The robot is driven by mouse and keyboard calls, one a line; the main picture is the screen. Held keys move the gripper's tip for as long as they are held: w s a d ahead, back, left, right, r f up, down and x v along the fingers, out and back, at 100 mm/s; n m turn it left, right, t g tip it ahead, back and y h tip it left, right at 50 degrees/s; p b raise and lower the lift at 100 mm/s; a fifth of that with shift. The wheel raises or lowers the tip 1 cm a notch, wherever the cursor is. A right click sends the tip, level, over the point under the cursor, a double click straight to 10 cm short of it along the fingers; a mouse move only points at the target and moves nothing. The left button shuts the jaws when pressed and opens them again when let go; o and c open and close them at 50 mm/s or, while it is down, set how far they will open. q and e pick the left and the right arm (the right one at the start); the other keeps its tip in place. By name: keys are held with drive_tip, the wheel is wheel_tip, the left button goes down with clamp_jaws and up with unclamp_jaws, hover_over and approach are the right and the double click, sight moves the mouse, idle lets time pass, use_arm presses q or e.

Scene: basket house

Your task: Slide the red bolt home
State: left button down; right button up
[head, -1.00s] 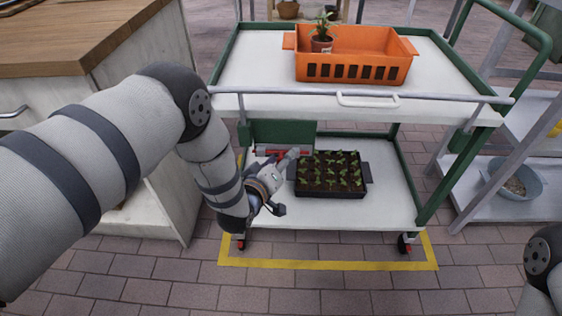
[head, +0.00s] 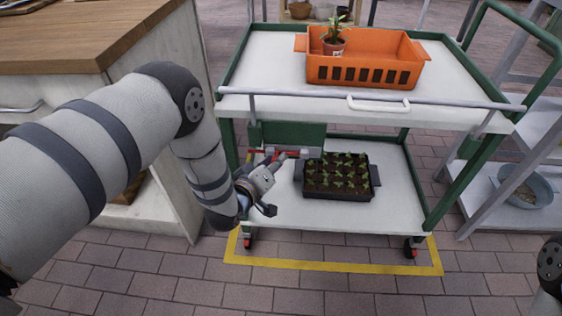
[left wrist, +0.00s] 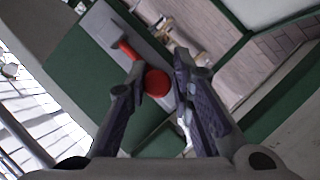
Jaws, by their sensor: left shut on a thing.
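The red bolt (head: 291,154) lies level along the lower edge of a green panel (head: 290,136), under the cart's upper shelf. A grey bracket (head: 313,153) shows at its right end. My left gripper (head: 275,160) is at the bolt, its fingers covering part of it. In the left wrist view, the bolt's round red knob (left wrist: 157,82) sits between the two fingers of my left gripper (left wrist: 159,90), which is shut on it. A short red length of the bolt (left wrist: 127,49) shows beyond, on a grey plate. My right gripper is out of view.
A black seedling tray (head: 338,196) stands on the lower shelf, close right of the gripper. An orange crate (head: 365,73) with a potted plant (head: 334,42) is on the upper shelf. A wooden-topped cabinet (head: 150,130) stands left; a grey rack (head: 500,175) stands right.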

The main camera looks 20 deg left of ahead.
use_arm(q)
drive_tip(key=c, duration=1.4)
unclamp_jaws()
drive_tip(key=shift+w+a+r, duration=0.2)
drive_tip(key=shift+a+r, duration=0.05)
drive_tip(key=shift+r, duration=0.1)
drive_tip(key=shift+c, duration=0.2)
drive_tip(key=shift+s+f, duration=0.1)
drive_tip(key=shift+s, duration=0.2)
drive_tip(key=v, duration=1.1)
drive_tip(key=shift+s, duration=0.3)
